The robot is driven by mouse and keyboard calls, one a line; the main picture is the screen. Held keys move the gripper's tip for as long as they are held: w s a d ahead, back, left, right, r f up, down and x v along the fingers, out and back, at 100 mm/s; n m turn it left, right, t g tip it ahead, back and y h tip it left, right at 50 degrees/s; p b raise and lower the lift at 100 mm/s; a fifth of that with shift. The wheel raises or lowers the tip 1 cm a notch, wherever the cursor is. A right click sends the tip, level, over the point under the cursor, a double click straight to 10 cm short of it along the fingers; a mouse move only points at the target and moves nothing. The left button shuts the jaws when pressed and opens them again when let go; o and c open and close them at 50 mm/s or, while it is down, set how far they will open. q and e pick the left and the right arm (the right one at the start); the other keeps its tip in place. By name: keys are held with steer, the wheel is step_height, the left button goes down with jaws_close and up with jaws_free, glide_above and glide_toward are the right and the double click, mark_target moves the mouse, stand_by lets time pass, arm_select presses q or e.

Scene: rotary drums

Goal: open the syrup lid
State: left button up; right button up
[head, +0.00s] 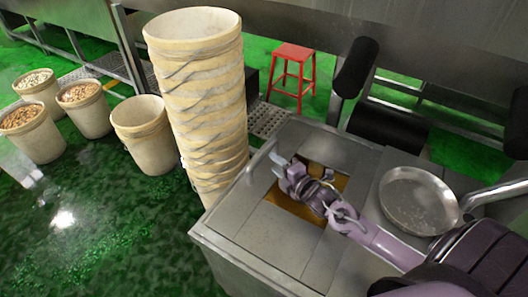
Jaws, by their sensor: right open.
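A steel tank (265,235) stands at the lower centre, its top made of flat metal panels. A square opening in the top shows amber-brown syrup (292,207), partly hidden by my right arm. A bent metal handle (263,157) stands at the tank's left edge. I cannot tell which top panel is the syrup lid. My right gripper (284,173) is open, above the left part of the opening and just right of the handle. It looks empty, and I cannot tell whether it touches anything. My left gripper is out of view.
A tall stack of cream buckets (205,95) stands close by the tank's left side. A round steel pan (419,201) lies right of the opening. A red stool (292,75) and dark rollers (357,66) are behind. Several more buckets stand on the green floor at left.

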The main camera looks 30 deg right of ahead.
mark_target(265, 156)
steer(key=shift+w+a+r, duration=0.1)
steer(key=shift+w+r, duration=0.05)
steer(key=shift+w+a+r, duration=0.15)
steer(key=shift+w+a, duration=0.05)
steer(key=shift+w, duration=0.05)
steer(key=shift+x, duration=3.15)
steer(key=shift+c, duration=0.3)
jaws_close()
